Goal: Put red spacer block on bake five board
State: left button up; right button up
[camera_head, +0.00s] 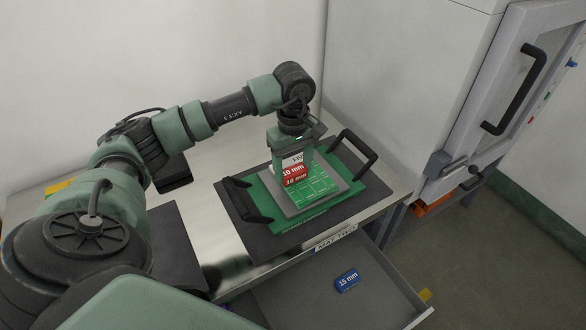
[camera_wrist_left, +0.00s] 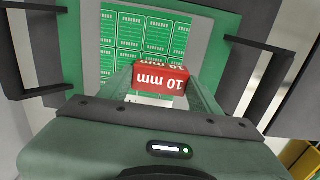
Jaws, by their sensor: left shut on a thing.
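My left gripper (camera_head: 291,165) points down over the worktable, shut on the red spacer block (camera_head: 294,176), which is marked "10 mm". The block also shows between the fingers in the left wrist view (camera_wrist_left: 160,79). Under it is a green board with a grid of pale-lined panels (camera_head: 322,185); the panels also show in the left wrist view (camera_wrist_left: 181,38). No name is readable on the board. The block is over the board's panels; I cannot tell whether it touches them. My right gripper is not in view.
The board sits in a carrier with two black handles (camera_head: 362,153) on a dark mat labelled "MAT TWO". An open drawer (camera_head: 300,305) below holds a blue "15 mm" block (camera_head: 347,281). A cabinet with a black door handle (camera_head: 520,90) stands right.

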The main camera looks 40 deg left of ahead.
pick_arm(q)
jog(key=shift+f, duration=0.7)
jog(key=shift+f, duration=0.15)
jog(key=o, duration=1.5)
jog(key=shift+c, duration=0.2)
